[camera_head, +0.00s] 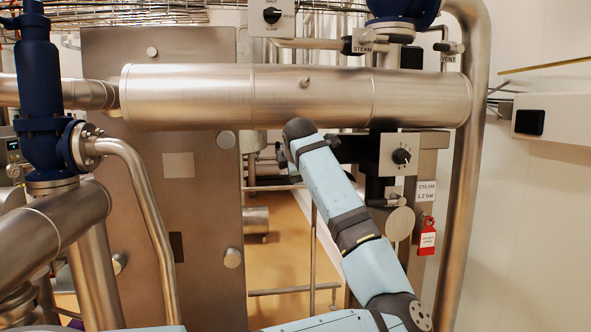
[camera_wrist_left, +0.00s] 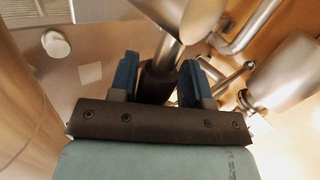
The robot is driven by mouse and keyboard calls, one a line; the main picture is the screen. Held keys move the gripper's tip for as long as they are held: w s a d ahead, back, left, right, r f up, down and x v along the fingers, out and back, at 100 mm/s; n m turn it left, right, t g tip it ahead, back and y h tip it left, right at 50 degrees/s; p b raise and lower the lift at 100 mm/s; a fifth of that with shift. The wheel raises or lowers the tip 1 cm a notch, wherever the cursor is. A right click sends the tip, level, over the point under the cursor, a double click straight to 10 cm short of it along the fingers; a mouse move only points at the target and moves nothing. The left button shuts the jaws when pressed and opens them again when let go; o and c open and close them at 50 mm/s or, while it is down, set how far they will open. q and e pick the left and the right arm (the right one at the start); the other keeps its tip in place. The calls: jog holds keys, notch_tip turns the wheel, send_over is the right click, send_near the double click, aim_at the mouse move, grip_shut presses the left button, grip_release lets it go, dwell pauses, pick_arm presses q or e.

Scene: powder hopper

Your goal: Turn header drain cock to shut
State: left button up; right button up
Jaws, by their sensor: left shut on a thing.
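In the left wrist view, my left gripper (camera_wrist_left: 158,82) has its two blue-padded fingers closed about a dark cock handle (camera_wrist_left: 157,84). A shiny metal part (camera_wrist_left: 168,50) runs up from the handle between the fingers. No label shows there, so I cannot read which cock it is or its turned position. In the head view, my pale blue arm reaches up to just below the big steel header (camera_head: 300,95). My left gripper and the handle are hidden there behind the arm's end. My right gripper is in neither view.
A steam control box with a black knob (camera_head: 401,156) stands right of my arm. A red tag (camera_head: 427,238) hangs below it. A thick vertical pipe (camera_head: 468,190) bounds the right. A steel cabinet panel (camera_head: 200,200) and curved pipe (camera_head: 150,215) stand left.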

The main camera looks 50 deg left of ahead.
pick_arm(q)
jog(key=shift+f, duration=0.1)
jog(key=shift+s+d+r, duration=0.2)
jog(key=shift+d+r, duration=0.1)
jog(key=v, duration=1.3)
jog(key=shift+a, duration=0.1)
jog(key=shift+r, duration=0.1)
jog(key=shift+w, duration=0.1)
